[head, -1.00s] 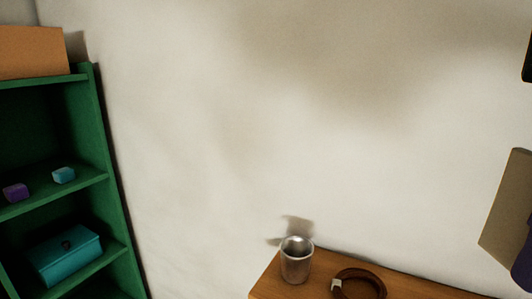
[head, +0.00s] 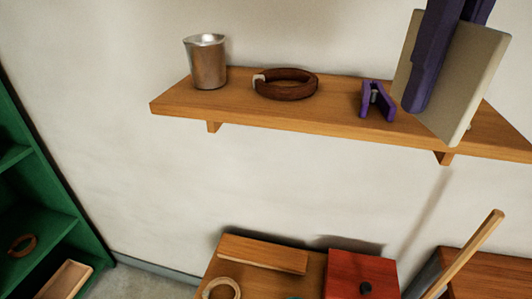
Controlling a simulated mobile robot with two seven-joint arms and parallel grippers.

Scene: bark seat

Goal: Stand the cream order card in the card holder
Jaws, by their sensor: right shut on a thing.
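The cream order card (head: 478,62) is a flat, slightly tilted panel at the upper right of the head view. My right gripper (head: 418,100), with dark purple fingers, reaches down from the top edge and is shut on the card. Its fingers cover part of the card's near face. A small purple holder (head: 377,101) with a slot between two uprights, which looks like the card holder, stands on the wooden wall shelf (head: 300,110), just left of the card. Its slot looks empty. My left gripper is out of view.
A metal cup (head: 206,62) and a brown leather ring (head: 286,84) stand on the shelf left of the holder. Below are a red box (head: 360,275), a wooden block (head: 262,254) and a slanted wooden handle (head: 470,248). A green shelf unit (head: 40,215) is at left.

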